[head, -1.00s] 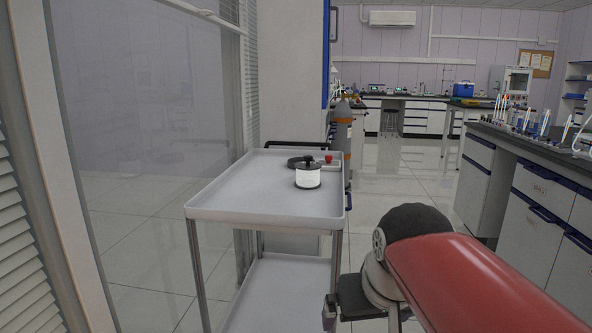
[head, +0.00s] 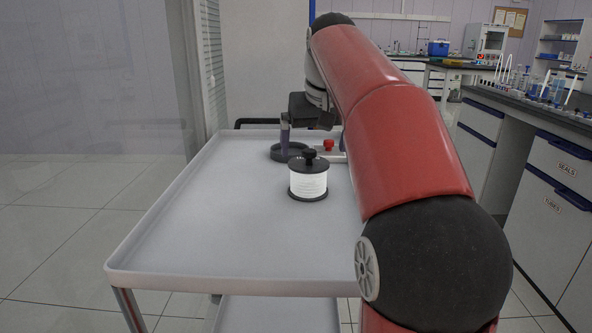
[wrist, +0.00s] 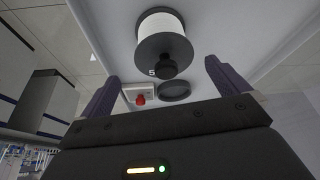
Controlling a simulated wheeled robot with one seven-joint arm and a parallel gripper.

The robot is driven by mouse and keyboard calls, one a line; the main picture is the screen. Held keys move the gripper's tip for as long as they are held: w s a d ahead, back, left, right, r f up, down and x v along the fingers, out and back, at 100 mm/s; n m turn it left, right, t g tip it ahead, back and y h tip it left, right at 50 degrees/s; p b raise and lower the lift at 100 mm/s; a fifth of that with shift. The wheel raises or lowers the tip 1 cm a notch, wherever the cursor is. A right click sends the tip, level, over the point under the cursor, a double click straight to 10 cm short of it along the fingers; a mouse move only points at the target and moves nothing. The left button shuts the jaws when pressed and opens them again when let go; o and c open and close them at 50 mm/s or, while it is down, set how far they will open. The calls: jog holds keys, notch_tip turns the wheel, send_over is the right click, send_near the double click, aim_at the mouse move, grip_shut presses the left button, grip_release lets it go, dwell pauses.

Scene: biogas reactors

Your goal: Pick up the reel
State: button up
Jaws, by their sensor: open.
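The reel (head: 308,184) stands upright on the grey trolley top (head: 220,240). It has a white wound body, black flanges and a black knob on top. In the head view my gripper (head: 286,138) is above the trolley, behind the reel; one finger shows and the rest is partly hidden by my arm.
A round black dish (head: 280,156) lies behind the reel. A red knob (head: 328,145) on a small white plate is beside it, partly hidden by my arm. The trolley has a raised rim. Its front left is clear. A lab bench (head: 545,112) stands to the right.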

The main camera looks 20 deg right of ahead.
aim_at(309, 164)
jog(key=x, duration=0.5)
jog(key=b+x, duration=0.1)
jog(key=x, duration=0.1)
jog(key=shift+a+f, duration=0.15)
jog(key=shift+a, duration=0.15)
jog(key=c, duration=1.1)
